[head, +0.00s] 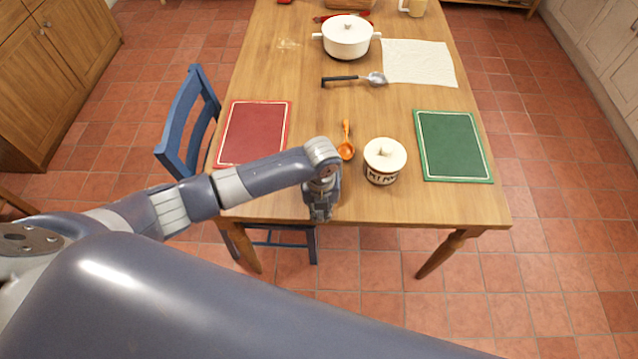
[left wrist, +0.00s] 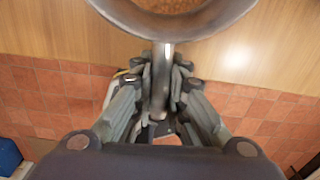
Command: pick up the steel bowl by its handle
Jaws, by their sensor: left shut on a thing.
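The steel bowl (left wrist: 208,22) is at the top of the left wrist view, cut off by the frame edge, with a brownish inside. Its straight handle (left wrist: 160,88) runs down from the rim between my left fingers. My left gripper (head: 320,213) is at the table's near edge in the head view. In the left wrist view it (left wrist: 161,66) is shut on the handle. In the head view my wrist hides the bowl. I cannot tell whether the bowl touches the table. My right gripper is out of view.
On the wooden table (head: 310,95), an orange spoon (head: 346,150) and a lidded white jar (head: 384,162) stand close right of my gripper. A red mat (head: 254,132), green mat (head: 452,146), ladle (head: 375,79) and white pot (head: 346,38) lie around. A blue chair (head: 185,125) is left.

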